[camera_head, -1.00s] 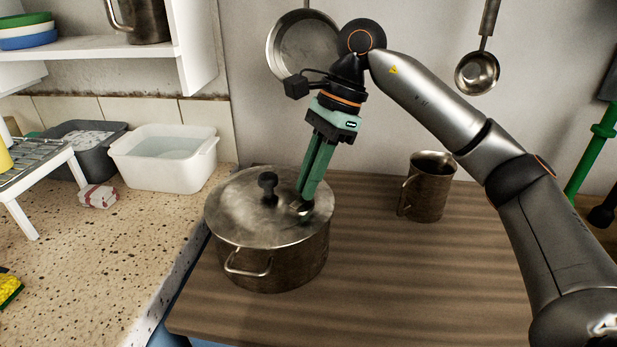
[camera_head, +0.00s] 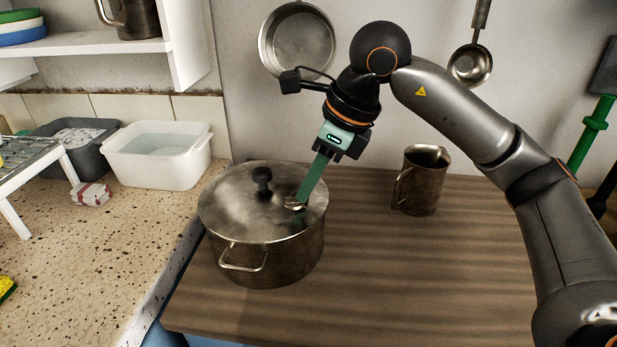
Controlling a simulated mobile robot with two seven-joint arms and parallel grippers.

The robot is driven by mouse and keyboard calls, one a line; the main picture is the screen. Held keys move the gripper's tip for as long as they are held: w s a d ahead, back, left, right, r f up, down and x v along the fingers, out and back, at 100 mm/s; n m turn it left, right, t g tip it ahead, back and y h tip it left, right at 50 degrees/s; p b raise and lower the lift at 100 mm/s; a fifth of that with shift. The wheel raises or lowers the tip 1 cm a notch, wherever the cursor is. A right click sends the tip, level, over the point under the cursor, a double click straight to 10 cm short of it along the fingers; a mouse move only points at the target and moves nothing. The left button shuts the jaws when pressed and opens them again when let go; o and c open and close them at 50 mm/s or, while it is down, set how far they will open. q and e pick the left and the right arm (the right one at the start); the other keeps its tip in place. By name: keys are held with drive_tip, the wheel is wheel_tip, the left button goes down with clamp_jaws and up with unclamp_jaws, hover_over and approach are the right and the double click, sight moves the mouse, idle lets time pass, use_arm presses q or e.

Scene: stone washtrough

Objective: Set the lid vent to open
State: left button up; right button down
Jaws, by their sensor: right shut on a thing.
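A metal pot (camera_head: 290,262) stands on the wooden worktop with its lid (camera_head: 235,190) on. A dark knob (camera_head: 262,178) rises from the middle of the lid. The small metal lid vent (camera_head: 294,206) is on the lid's right side. My right gripper (camera_head: 299,201) reaches down from the upper right, and its green fingers are shut on the vent. The fingertips hide part of the vent, so its exact setting cannot be told. My left gripper is not in view.
A metal jug (camera_head: 420,180) stands on the worktop (camera_head: 400,270) right of the pot. A white basin (camera_head: 157,157) of water sits on the speckled counter (camera_head: 90,250) at left. A pan (camera_head: 297,40) and a ladle (camera_head: 470,64) hang on the wall behind my arm.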

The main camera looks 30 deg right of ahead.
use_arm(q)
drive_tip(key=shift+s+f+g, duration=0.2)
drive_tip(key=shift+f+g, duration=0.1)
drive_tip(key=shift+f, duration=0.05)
use_arm(e)
drive_tip(key=shift+s+a+m+h, duration=0.1)
drive_tip(key=shift+s+m+h, duration=0.05)
drive_tip(key=shift+m, duration=0.4)
drive_tip(key=shift+s+a+m+h, duration=0.1)
drive_tip(key=shift+m+h, duration=0.05)
drive_tip(key=shift+m, duration=0.4)
drive_tip(key=shift+t, duration=0.3)
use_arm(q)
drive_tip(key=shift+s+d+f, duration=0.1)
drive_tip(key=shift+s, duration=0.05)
use_arm(e)
drive_tip(key=c, duration=0.9)
unclamp_jaws()
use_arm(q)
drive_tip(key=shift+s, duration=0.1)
